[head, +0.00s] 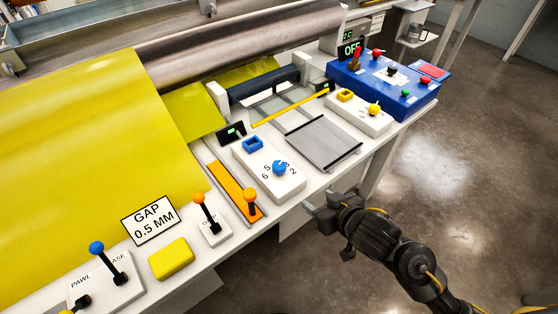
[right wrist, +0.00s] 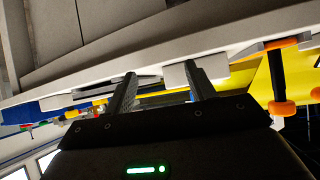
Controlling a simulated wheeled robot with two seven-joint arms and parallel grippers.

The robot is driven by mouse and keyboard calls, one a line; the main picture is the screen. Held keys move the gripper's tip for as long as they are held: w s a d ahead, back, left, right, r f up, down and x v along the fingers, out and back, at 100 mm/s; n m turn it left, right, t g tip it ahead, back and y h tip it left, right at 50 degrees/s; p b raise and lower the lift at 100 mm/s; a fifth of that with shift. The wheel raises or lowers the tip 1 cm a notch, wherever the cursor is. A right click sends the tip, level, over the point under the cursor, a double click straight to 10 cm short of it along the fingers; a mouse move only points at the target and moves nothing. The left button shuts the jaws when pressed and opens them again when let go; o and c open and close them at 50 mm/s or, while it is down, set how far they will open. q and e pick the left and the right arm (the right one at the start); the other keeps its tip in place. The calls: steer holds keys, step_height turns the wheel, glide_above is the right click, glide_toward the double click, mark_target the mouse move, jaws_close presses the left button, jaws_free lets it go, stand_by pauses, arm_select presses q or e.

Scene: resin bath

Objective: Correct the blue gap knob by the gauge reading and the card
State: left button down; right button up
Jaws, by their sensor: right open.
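The blue gap knob (head: 279,168) sits on a white numbered panel (head: 290,185) near the bench's front edge; digits show around it. The card (head: 151,219) reads "GAP 0.5 MM". My right gripper (head: 324,217) is open and empty, off the front edge, right of and nearer than the knob. In the right wrist view its fingers (right wrist: 158,92) are apart, below the bench edge. My left gripper is not in view.
An orange strip with an orange-ball lever (head: 251,195) lies left of the knob panel. A grey plate (head: 322,143) and a white panel with a yellow knob (head: 374,109) lie right. A yellow block (head: 171,259) is nearer. Floor in front is clear.

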mark_target(279, 165)
steer(key=shift+a+r+n+y, duration=1.5)
steer(key=shift+a+r, duration=0.75)
steer(key=shift+r, duration=2.15)
steer(key=shift+m+t, duration=0.3)
steer(key=shift+t, duration=0.1)
steer(key=b+x, duration=0.3)
steer(key=x, duration=0.6)
steer(key=shift+w+b, duration=0.25)
steer(key=shift+b, duration=0.15)
steer(key=shift+x, duration=0.8)
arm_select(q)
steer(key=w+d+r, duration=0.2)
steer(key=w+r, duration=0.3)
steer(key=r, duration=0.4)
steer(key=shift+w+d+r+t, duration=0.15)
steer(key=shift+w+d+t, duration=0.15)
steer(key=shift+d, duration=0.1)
arm_select(e)
steer(key=c, duration=1)
steer(key=shift+o, duration=0.2)
steer(key=shift+r, duration=0.1)
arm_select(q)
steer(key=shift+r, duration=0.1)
